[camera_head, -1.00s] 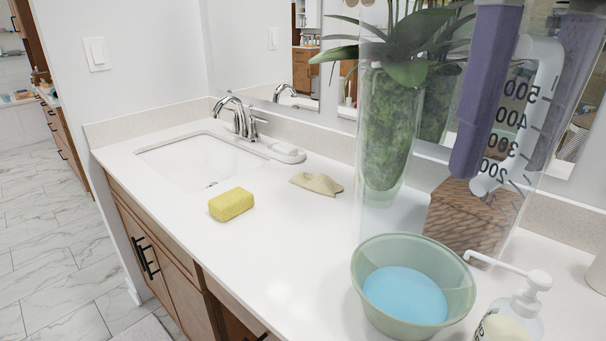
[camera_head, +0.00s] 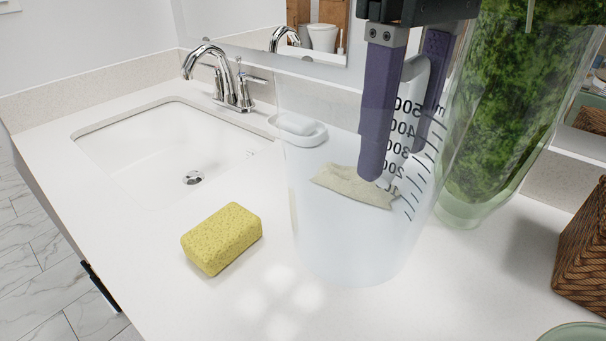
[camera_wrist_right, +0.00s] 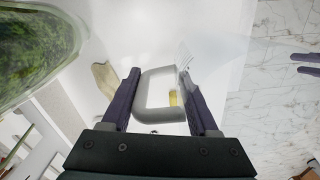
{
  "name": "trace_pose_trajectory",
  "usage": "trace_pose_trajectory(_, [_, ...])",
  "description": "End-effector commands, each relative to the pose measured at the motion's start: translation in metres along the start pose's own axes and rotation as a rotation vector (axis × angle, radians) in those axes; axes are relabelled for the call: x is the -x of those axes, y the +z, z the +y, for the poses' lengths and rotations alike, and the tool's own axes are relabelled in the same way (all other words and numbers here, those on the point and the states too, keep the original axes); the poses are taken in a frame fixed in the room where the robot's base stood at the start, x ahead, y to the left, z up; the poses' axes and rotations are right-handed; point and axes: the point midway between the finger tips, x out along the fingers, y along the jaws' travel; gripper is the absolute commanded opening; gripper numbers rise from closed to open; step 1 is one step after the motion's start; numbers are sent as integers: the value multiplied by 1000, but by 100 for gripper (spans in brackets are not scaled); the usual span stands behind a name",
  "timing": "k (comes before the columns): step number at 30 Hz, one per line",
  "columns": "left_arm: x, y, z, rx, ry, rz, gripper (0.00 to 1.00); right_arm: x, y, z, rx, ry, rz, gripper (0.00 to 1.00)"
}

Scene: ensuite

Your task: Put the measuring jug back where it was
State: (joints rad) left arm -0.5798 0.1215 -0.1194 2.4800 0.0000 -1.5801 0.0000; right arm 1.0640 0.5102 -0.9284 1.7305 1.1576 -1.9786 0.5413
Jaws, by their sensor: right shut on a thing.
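The clear measuring jug (camera_head: 340,245) with black volume marks stands upright over the counter, between the yellow sponge and the plant vase. I cannot tell whether its base touches the counter. My right gripper (camera_head: 398,160) is shut on the jug's handle; in the right wrist view its purple fingers (camera_wrist_right: 160,95) lie on both sides of the pale handle (camera_wrist_right: 147,95). My left gripper (camera_wrist_right: 307,64) shows at the right edge of the wrist view, over the floor, its two fingers apart and empty.
The yellow sponge (camera_head: 222,238) lies left of the jug. A beige cloth (camera_head: 352,186) shows through it. The soap dish (camera_head: 298,130) and sink (camera_head: 160,150) are behind left. The plant vase (camera_head: 515,110) and woven basket (camera_head: 585,250) stand right. A bowl rim (camera_head: 575,333) shows at bottom right.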

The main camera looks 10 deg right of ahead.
Motion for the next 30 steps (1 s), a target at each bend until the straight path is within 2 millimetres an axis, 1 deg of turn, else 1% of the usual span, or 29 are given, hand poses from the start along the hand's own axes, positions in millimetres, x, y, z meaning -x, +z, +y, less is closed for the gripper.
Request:
trace_pose_trajectory(1, [-3, 2, 0, 0, 1, -4, 50, -18, 2, 0, -1, 0, -8, 0])
trace_pose_trajectory(3, [-6, 4, 1, 0, 1, -5, 50, -39, 2, 0, -1, 0, -7, 0])
trace_pose_trajectory(6, [-10, 5, 1, 0, 2, -5, 50, -68, 2, 1, -2, 2, -6, 0])
trace_pose_trajectory(10, [-14, 6, 1, 0, 2, -5, 50, -99, 2, 0, -2, 2, -4, 0])
trace_pose_trajectory(12, [-15, 6, 1, 0, 2, -5, 50, -109, 1, 0, -1, 2, -2, 0])
trace_pose_trajectory(17, [-16, 7, 1, 0, 2, -4, 50, -122, 1, 0, 0, 2, -2, 0])
trace_pose_trajectory(21, [-21, 8, 2, 1, 2, -2, 50, -145, 1, 0, -1, 2, -3, 0])
trace_pose_trajectory(24, [-23, 8, 2, 1, 2, -1, 50, -158, 1, 0, -1, 2, -2, 0])
trace_pose_trajectory(27, [-23, 8, 2, 2, 3, -1, 50, -162, 1, 0, 0, 2, 0, 0])
trace_pose_trajectory(30, [-22, 7, 2, 2, 3, 0, 50, -161, 1, 0, 0, 2, 0, 0])
